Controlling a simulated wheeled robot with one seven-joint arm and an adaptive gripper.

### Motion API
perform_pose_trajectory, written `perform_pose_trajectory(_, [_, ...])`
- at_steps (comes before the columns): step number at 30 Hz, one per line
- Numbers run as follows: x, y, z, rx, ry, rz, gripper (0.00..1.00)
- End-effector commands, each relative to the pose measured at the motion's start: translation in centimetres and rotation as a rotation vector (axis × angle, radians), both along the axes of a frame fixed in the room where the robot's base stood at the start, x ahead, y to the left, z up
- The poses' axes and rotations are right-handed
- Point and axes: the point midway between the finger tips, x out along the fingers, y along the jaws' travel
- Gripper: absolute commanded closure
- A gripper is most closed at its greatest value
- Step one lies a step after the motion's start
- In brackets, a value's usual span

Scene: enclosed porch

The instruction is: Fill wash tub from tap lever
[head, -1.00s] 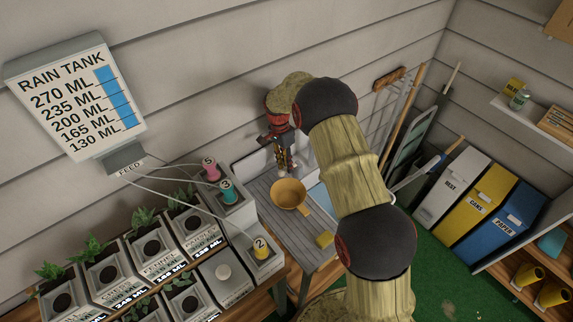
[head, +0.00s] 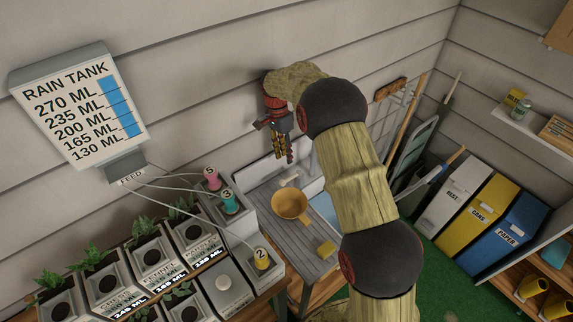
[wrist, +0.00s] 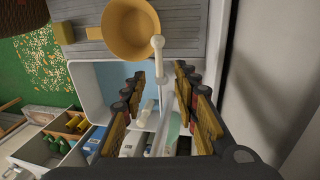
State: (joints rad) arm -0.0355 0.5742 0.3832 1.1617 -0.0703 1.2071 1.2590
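A round orange-yellow tub (head: 289,205) stands on the grey ribbed draining board (head: 262,198); it also shows at the top of the wrist view (wrist: 130,30). A white tap (head: 290,180) stands behind the tub, and in the wrist view its pale spout (wrist: 157,58) reaches to the tub's rim. I cannot make out the lever clearly, nor any water running. My gripper (head: 286,160) hangs fingers-down above the tap, apart from it. In the wrist view my gripper (wrist: 160,105) has its fingers spread on both sides with nothing held between them.
A pale blue sink basin (wrist: 112,80) lies beside the draining board. A yellow sponge (head: 327,248) lies near the board's front edge. Planters (head: 150,250) and spools (head: 228,201) with lines stand to the left. Bins (head: 485,210) stand to the right.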

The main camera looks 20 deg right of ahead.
Motion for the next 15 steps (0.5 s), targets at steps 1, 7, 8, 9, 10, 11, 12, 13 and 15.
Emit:
perform_pose_trajectory(1, [0.2, 0.1, 0.6, 0.0, -0.001, 0.0, 0.7])
perform_pose_trajectory(7, [0.4, 0.2, 1.9, 0.0, 0.001, 0.0, 0.7])
perform_pose_trajectory(8, [0.4, 0.2, 2.0, 0.0, 0.0, 0.0, 0.7])
perform_pose_trajectory(9, [0.4, 0.2, 2.1, 0.0, 0.0, 0.0, 0.7])
perform_pose_trajectory(10, [0.4, 0.2, 2.1, 0.0, 0.0, 0.0, 0.7])
perform_pose_trajectory(11, [0.4, 0.2, 2.1, 0.0, 0.0, 0.0, 0.7])
perform_pose_trajectory(12, [0.4, 0.2, 2.1, 0.0, 0.0, 0.0, 0.7])
perform_pose_trajectory(13, [0.4, 0.2, 2.1, 0.0, 0.0, 0.0, 0.7])
perform_pose_trajectory(15, [0.4, 0.2, 2.1, 0.0, 0.001, 0.0, 0.7])
